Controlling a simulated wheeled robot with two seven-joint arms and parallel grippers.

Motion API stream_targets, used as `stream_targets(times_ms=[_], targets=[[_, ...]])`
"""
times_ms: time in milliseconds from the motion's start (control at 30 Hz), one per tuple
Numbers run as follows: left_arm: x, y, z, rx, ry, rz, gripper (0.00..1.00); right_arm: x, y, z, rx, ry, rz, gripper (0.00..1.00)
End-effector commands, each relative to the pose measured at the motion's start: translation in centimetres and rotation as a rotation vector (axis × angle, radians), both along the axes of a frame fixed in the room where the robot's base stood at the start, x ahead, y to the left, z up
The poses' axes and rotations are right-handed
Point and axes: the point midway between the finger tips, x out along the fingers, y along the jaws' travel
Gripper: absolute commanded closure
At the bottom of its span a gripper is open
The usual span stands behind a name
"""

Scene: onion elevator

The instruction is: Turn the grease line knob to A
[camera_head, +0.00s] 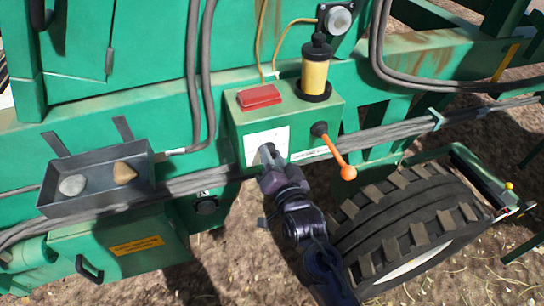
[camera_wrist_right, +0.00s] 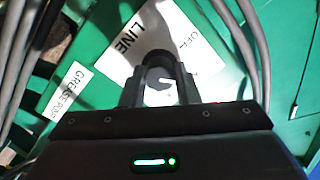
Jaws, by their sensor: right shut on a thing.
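The grease line knob (camera_wrist_right: 158,84) is a small grey round knob with a white mark, in the right wrist view. It sits on a white label plate (camera_head: 254,140) on the front of a green box. My right gripper (camera_head: 266,150) reaches up to this plate, and its fingers (camera_wrist_right: 159,72) are shut on the knob, one on each side. The words "LINE" and "OFF" show on the plate in the wrist view. I cannot read an A there. The gripper hides the knob in the head view. My left gripper is not in view.
An orange-tipped lever (camera_head: 340,163) is just right of the plate. A red block (camera_head: 259,96) and a yellow reservoir (camera_head: 315,75) top the box. A grey tray (camera_head: 97,178) with stones is at left. Cables run below, and a large tyre (camera_head: 405,225) is at lower right.

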Motion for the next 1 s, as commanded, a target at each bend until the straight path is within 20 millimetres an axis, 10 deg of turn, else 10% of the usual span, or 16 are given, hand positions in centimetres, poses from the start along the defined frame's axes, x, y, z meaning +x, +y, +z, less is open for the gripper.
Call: stream_targets(times_ms=[733,767,1000], targets=[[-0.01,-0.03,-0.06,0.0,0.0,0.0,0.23,0.02,-0.04,0.02,0.083,0.026,-0.001,0.95],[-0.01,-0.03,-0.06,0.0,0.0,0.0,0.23,0.02,-0.03,0.01,0.082,0.026,-0.001,0.69],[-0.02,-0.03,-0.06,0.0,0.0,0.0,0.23,0.02,-0.03,0.01,0.082,0.026,-0.001,0.5]])
